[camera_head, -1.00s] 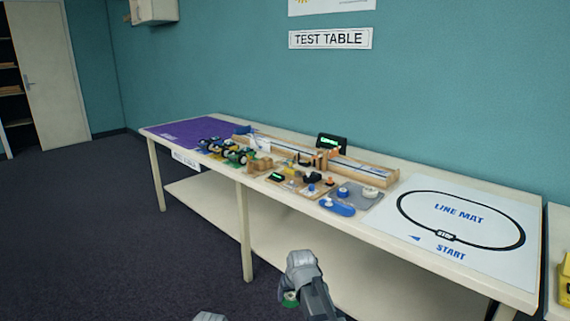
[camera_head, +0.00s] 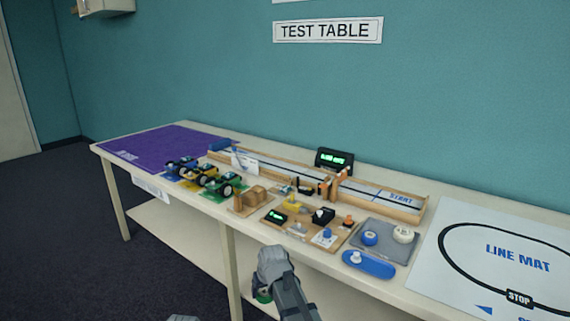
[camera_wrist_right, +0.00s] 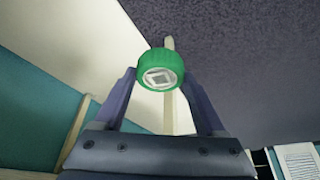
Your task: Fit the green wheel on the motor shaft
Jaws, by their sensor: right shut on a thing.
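The green wheel (camera_wrist_right: 158,62) is between the two fingertips of my right gripper (camera_wrist_right: 160,80), which is shut on it. A pale hub with a square centre faces the right wrist camera. In the head view the right gripper (camera_head: 267,280) is in front of the table's front edge, and only a little of the wheel (camera_head: 262,296) shows below it. A small yellow part (camera_head: 292,202) stands on a wooden board on the table; it may be the motor, but its shaft is too small to make out. A grey tip of my left gripper (camera_head: 183,318) barely shows at the bottom edge.
The test table (camera_head: 190,203) holds several small cars, a long wooden track (camera_head: 402,207), a grey tray (camera_head: 398,253) with blue and white wheels, and a blue oval plate (camera_head: 368,265). A line mat (camera_head: 470,215) lies at right, a purple mat (camera_head: 140,155) at left.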

